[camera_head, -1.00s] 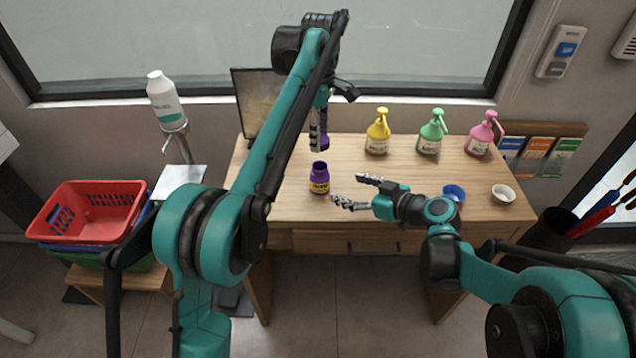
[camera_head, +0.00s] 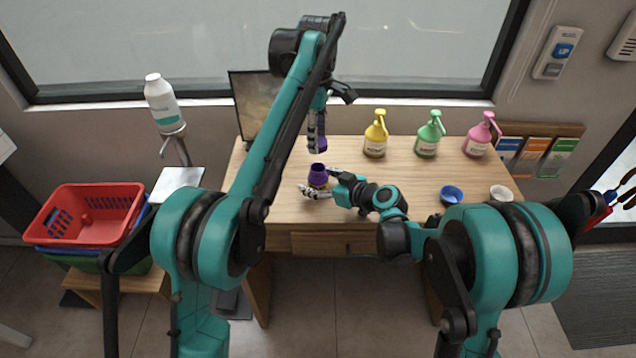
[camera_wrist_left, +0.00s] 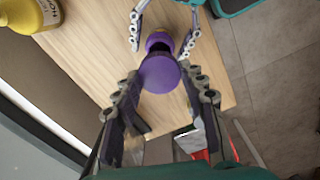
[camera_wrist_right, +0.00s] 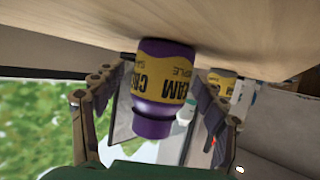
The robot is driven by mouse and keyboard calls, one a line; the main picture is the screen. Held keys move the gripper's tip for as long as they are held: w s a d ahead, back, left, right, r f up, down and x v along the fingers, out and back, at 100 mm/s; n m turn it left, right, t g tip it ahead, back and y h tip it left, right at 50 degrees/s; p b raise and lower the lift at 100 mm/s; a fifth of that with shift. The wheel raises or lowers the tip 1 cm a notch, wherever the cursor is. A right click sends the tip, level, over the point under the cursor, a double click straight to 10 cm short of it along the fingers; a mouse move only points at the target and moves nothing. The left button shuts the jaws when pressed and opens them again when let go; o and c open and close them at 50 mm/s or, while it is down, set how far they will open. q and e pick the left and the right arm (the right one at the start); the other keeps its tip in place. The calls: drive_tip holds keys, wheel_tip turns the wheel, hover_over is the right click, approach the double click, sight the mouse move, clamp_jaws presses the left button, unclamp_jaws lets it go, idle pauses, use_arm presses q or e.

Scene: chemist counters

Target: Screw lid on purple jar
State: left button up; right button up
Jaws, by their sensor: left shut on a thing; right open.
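The purple jar (camera_head: 318,175) with a yellow label stands upright and open on the wooden table (camera_head: 400,175). My left gripper (camera_head: 318,145) is shut on the purple lid (camera_wrist_left: 160,74) and holds it in the air above the jar. In the left wrist view the lid partly covers the jar (camera_wrist_left: 160,40). My right gripper (camera_head: 318,183) is open, with its fingers on either side of the jar. In the right wrist view the jar (camera_wrist_right: 163,85) sits between the spread fingers; I see no firm contact.
Yellow (camera_head: 375,135), green (camera_head: 429,135) and pink (camera_head: 481,136) pump bottles stand at the back right. A blue bowl (camera_head: 452,194) and a white bowl (camera_head: 501,193) are on the right. A red basket (camera_head: 90,215) is off the table.

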clamp_jaws()
use_arm(q)
drive_tip(key=shift+f, duration=2.5)
drive_tip(key=shift+f, duration=0.1)
drive_tip(key=shift+f, duration=0.8)
drive_tip(key=shift+f, duration=0.55)
